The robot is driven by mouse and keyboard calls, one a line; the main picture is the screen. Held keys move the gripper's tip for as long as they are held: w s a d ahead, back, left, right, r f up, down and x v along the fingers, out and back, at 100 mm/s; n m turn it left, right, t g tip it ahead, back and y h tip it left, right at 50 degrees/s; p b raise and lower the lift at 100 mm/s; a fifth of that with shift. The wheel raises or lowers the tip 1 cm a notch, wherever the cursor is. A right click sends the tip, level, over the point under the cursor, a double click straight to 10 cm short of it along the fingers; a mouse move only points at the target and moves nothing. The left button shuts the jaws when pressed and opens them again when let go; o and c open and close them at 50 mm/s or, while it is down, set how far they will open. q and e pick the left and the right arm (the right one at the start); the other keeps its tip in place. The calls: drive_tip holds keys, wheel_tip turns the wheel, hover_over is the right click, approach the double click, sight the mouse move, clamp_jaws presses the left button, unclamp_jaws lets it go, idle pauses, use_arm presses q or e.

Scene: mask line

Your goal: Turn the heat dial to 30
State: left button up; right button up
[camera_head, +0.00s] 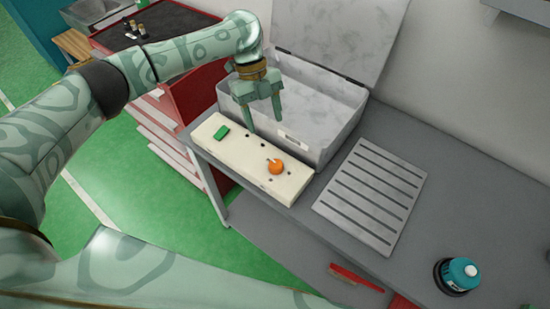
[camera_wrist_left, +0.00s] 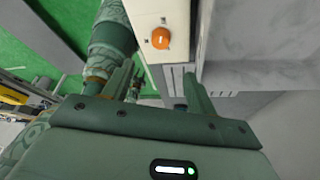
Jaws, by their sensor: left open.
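The heat dial (camera_head: 276,167) is an orange round knob on the top of a cream control panel (camera_head: 236,160). Dark dots sit around it, but no numbers can be read, so its setting cannot be told. It also shows in the left wrist view (camera_wrist_left: 160,38), beyond the gripper. My left gripper (camera_head: 264,126) points down above the panel, between the green switch (camera_head: 221,132) and the dial, with its fingers apart and empty. It is apart from the dial. My right gripper is not in view.
A grey metal box (camera_head: 335,125) with its lid raised stands right behind the panel. A slotted grey plate (camera_head: 372,195) lies to the right on the grey bench (camera_head: 450,180). A teal-capped object (camera_head: 459,274) stands at the lower right. A red cabinet (camera_head: 185,90) is at the left.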

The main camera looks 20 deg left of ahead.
sight(276, 163)
use_arm(q)
drive_tip(key=b+x, duration=0.1)
drive_tip(key=x, duration=1.2)
drive_tip(key=shift+f, duration=0.1)
drive_tip(key=shift+w, duration=0.1)
drive_tip(key=c, duration=1)
